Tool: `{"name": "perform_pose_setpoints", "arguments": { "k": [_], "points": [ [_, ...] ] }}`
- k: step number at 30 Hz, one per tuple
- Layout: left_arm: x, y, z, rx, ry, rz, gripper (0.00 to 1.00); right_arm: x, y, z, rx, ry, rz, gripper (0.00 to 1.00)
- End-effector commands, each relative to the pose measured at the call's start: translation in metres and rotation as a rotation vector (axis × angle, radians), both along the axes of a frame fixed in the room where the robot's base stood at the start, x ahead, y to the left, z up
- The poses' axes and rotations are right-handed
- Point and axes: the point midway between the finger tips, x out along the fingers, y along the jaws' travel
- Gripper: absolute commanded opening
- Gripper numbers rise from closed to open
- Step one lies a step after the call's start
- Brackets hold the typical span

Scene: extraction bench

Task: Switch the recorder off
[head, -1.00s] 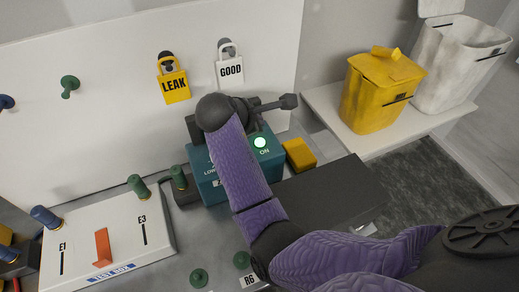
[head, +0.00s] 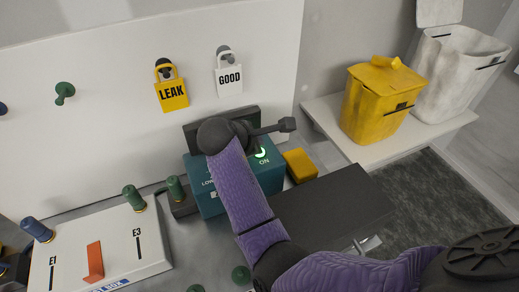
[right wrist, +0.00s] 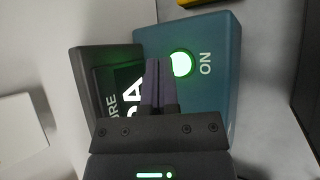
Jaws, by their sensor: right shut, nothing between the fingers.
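The recorder is a teal box (head: 207,204) with a dark display panel, standing by the white back panel. Its round green button (head: 262,153) is lit beside the word ON and is partly hidden by my arm in the head view. The right wrist view shows the box (right wrist: 215,95) and the glowing button (right wrist: 181,64) clearly. My right gripper (right wrist: 158,62) is shut and empty, its fingertips over the top beside the button. I cannot tell whether they touch the box. In the head view the wrist hides its fingers. My left gripper is not in view.
A yellow block (head: 299,166) sits right of the recorder and a dark box (head: 335,208) in front of it. A white test box (head: 110,250) is at left. LEAK (head: 172,96) and GOOD (head: 229,82) tags hang behind. A yellow bin (head: 378,110) stands at right.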

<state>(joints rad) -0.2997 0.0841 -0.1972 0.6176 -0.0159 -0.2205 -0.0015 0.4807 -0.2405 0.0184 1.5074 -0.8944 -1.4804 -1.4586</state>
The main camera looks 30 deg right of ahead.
Motion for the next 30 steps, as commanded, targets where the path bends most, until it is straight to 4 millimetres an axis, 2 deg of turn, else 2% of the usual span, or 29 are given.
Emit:
{"name": "perform_pose_setpoints", "arguments": {
  "k": [18,30],
  "points": [
    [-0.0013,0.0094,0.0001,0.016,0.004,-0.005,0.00,0.0000,0.0000,0.0000,0.000,0.000,0.000,0.00],
    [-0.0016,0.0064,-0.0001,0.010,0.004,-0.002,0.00,0.0000,0.0000,0.0000,0.000,0.000,0.000,0.00]
  ]
}}
